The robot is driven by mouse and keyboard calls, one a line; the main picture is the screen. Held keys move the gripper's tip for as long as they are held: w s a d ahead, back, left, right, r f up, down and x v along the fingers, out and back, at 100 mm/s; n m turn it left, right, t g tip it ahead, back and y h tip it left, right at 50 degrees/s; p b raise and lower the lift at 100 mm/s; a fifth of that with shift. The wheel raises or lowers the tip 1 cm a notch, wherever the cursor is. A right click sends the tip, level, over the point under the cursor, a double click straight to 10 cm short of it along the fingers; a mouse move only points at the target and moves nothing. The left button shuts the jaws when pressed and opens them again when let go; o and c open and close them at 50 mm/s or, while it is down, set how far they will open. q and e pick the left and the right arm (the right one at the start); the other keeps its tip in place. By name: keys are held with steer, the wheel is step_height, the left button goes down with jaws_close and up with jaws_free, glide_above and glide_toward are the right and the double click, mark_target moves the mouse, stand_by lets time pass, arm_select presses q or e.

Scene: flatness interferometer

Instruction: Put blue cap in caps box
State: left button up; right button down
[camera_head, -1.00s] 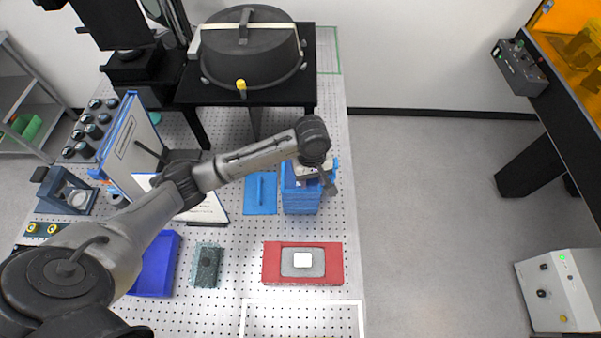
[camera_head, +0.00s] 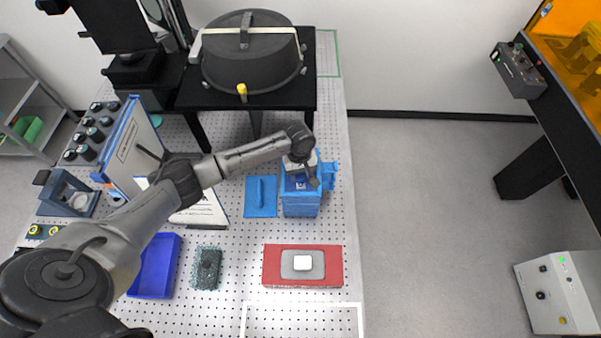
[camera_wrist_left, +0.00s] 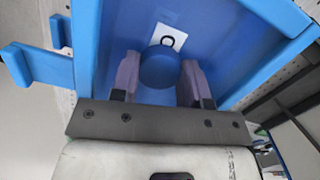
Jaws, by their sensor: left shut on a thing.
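The blue cap (camera_wrist_left: 158,68) is a round blue piece between the two fingers of my left gripper (camera_wrist_left: 160,80) in the left wrist view. The gripper is shut on it. Both are over an open blue box (camera_wrist_left: 86,45), and the box's inside wall and floor are behind the cap. A white label with a dark ring (camera_wrist_left: 169,38) shows inside the box. In the head view the blue box (camera_head: 301,209) stands on the perforated table, with my left wrist over it. The cap is hidden there. I cannot tell whether the cap touches the box. My right gripper is not in view.
A flat blue lid (camera_head: 262,197) with a handle lies left of the box. A red block with a grey inset (camera_head: 274,281), a dark green pad (camera_head: 206,268) and a dark blue tray (camera_head: 154,280) are nearer. A black stand (camera_head: 188,92) with a round chamber is behind.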

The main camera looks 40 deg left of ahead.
arm_select(q)
steer(key=shift+f, duration=0.2)
steer(key=o, duration=0.6)
step_height(320, 180, up, 12)
steer(key=a, duration=0.1)
steer(key=shift+w+b, duration=0.3)
steer(key=shift+w, duration=0.15)
